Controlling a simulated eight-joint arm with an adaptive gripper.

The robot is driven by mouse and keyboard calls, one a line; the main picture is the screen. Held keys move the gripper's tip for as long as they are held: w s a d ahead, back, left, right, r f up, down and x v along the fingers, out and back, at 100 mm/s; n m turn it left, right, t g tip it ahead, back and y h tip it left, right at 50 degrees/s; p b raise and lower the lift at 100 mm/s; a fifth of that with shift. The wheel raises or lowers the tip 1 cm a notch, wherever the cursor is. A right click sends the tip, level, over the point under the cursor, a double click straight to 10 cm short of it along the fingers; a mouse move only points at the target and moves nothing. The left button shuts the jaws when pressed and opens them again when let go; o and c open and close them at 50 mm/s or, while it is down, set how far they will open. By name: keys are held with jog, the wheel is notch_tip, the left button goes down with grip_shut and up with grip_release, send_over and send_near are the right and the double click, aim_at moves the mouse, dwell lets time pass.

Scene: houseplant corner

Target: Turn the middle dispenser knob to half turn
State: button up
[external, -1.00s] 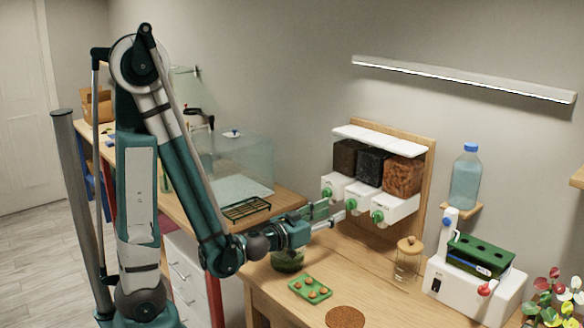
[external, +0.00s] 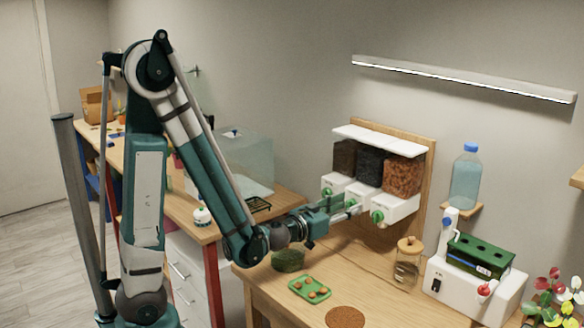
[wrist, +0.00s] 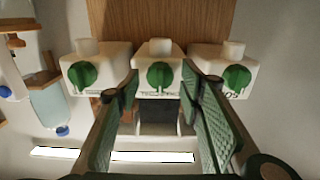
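The dispenser has three white spouts with green knobs under clear bins. The middle knob (wrist: 160,75) sits at the centre of the wrist view, its grip bar about upright in that picture. My gripper (wrist: 160,86) is open, with one green-grey finger on each side of the middle knob; a gap shows on both sides. In the external view my gripper (external: 350,206) reaches to the middle spout and mostly hides that knob. The knob left of it (external: 327,192) and the knob right of it (external: 377,216) show clearly.
The neighbouring spouts (wrist: 95,68) (wrist: 222,70) stand close on either side of my fingers. Below on the bench are a green tray (external: 310,289), a cork mat (external: 345,317) and a lidded jar (external: 408,262). A white machine (external: 465,285) stands right.

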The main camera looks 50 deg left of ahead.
jog(key=c, duration=0.9)
